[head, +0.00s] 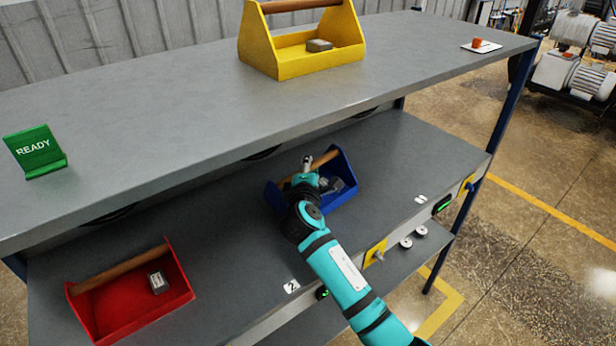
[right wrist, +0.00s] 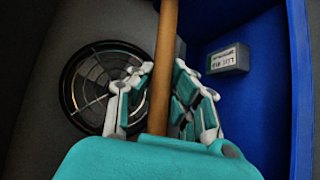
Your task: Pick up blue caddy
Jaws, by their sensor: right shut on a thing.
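The blue caddy (head: 345,192) stands on the lower shelf in the middle of the head view, with a wooden bar handle (head: 327,158) across its top. My right gripper (head: 307,166) reaches it from the front right and is shut on the handle. In the right wrist view the fingers (right wrist: 165,100) lie on both sides of the wooden handle (right wrist: 164,60), and the blue wall (right wrist: 265,85) is at the right. A small grey labelled block (right wrist: 227,60) lies inside the caddy. My left gripper is not in view.
A red caddy (head: 180,270) stands on the same shelf at the left. The upper shelf (head: 180,110) overhangs close behind the blue caddy and holds a yellow caddy (head: 262,50) and a green READY sign (head: 36,150). The shelf right of the blue caddy is clear.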

